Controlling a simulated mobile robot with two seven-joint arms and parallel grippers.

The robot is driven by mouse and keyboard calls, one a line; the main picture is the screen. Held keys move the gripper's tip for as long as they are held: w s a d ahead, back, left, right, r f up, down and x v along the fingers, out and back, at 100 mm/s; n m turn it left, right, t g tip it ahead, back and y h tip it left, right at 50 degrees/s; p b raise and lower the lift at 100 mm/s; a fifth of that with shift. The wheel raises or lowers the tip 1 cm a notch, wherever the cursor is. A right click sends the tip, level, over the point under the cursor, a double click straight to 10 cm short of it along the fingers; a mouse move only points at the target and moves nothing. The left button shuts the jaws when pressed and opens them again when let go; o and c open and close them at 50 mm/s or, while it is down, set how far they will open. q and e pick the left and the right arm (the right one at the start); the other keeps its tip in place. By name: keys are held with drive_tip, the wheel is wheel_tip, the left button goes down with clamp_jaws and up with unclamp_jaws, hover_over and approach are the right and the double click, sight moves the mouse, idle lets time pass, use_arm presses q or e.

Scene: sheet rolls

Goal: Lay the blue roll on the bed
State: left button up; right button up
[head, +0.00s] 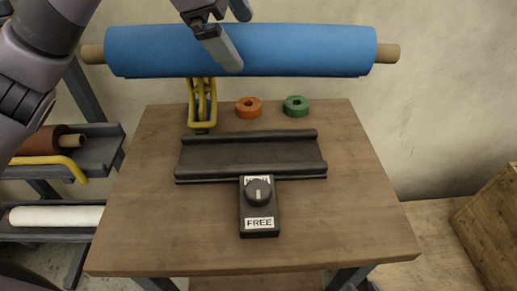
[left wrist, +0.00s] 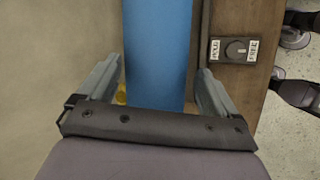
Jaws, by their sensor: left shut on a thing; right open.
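The blue roll (head: 300,50), with tan core ends sticking out, is held level and crosswise in the air beyond the bed in the head view. My left gripper (head: 236,44) reaches down from above, with its fingers on either side of the roll left of its middle, shut on it. The left wrist view shows the roll (left wrist: 158,50) between the two fingers. The bed (head: 250,155), a dark shallow tray with raised long rails, lies empty on the table. My right gripper is not in view.
A dial box (head: 259,212) labelled FREE adjoins the bed's near side on the wooden table (head: 150,230). A rack (head: 100,150) at left holds brown and white rolls.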

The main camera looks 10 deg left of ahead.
use_arm(q)
drive_tip(key=shift+w+d+r, duration=0.3)
drive_tip(key=shift+w+d, duration=0.05)
drive_tip(key=shift+w, duration=0.1)
use_arm(e)
drive_tip(key=shift+w+d, duration=0.25)
drive_tip(key=shift+w, duration=0.2)
drive_tip(key=shift+f+b, duration=0.25)
drive_tip(key=shift+b, duration=0.15)
use_arm(q)
drive_tip(key=shift+f, duration=10)
use_arm(e)
drive_tip(key=shift+a, duration=0.1)
use_arm(q)
drive_tip(key=o, duration=1.7)
drive_tip(key=shift+s+f, duration=0.15)
drive_tip(key=shift+f, duration=0.25)
drive_tip(key=shift+o, duration=0.2)
drive_tip(key=shift+r, duration=0.2)
drive_tip(key=shift+a+r, duration=0.15)
drive_tip(key=shift+r, duration=0.15)
drive_tip(key=v, duration=1.1)
drive_tip(key=shift+s, duration=0.2)
